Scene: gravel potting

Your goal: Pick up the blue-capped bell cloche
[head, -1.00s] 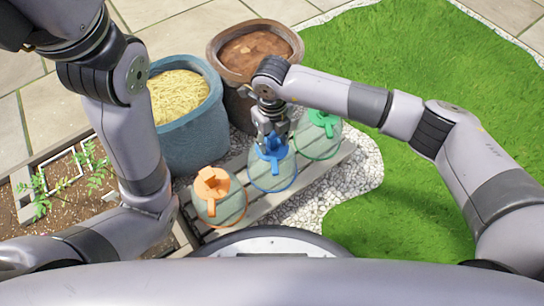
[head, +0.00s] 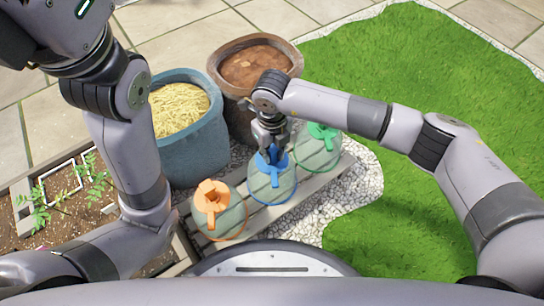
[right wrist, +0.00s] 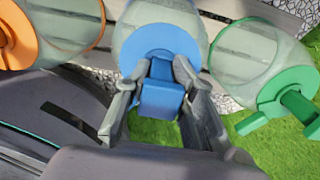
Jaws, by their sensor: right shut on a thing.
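The blue-capped bell cloche (head: 277,188) stands on a slatted grey bench between the orange-capped and green-capped cloches. It is pale, clear glass with a blue rim ring. My right gripper (head: 270,150) is above it with its fingers at the blue cap. In the right wrist view, its fingers lie on both sides of the blue handle (right wrist: 160,98) and are shut on it. The cloche looks upright. I cannot tell any gap below its rim. My left arm shows at the left, but its gripper does not show.
The orange-capped cloche (head: 212,195) and green-capped cloche (head: 320,132) stand close on either side. A blue pot of straw (head: 190,150) and a brown pot of soil (head: 240,118) are behind the bench (head: 312,180). Gravel and open grass (head: 400,220) lie to the right.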

